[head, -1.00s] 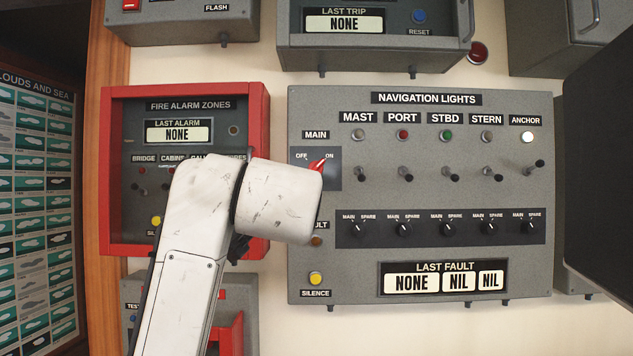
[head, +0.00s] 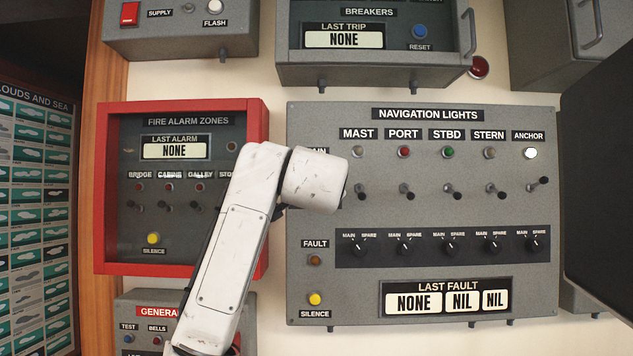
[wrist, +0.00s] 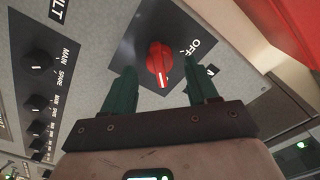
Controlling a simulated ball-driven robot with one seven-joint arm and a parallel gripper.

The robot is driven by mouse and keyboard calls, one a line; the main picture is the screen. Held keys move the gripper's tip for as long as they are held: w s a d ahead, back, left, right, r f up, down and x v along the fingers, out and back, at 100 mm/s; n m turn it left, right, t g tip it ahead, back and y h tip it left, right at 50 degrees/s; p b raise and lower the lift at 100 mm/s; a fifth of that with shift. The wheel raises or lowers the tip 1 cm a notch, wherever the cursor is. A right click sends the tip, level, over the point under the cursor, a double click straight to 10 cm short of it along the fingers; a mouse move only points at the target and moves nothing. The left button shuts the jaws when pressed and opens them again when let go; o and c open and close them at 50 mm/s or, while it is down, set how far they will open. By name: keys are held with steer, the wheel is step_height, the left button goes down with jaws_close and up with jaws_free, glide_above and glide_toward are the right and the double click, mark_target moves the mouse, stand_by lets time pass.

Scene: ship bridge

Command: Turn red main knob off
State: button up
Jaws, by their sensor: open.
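The red main knob (wrist: 160,62) sits on a dark square plate (wrist: 128,48) in the wrist view. Its white line points down the picture, away from the OFF label (wrist: 191,47); the ON label cannot be read. My gripper (wrist: 161,82) is open, with one green finger on each side of the knob. I cannot tell whether the fingers touch it. In the head view my arm's end hides the knob and most of its plate on the navigation lights panel (head: 590,120).
The red-framed fire alarm box (head: 182,271) is left of the panel, partly behind my arm. Toggle switches (head: 404,190) and a row of black MAIN/SPARE knobs (head: 405,247) lie right of my arm's end. A dark slab (head: 605,180) blocks the far right.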

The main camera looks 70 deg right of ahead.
steer(key=shift+w+d, duration=0.25)
steer(key=shift+d, duration=0.25)
steer(key=c, duration=1)
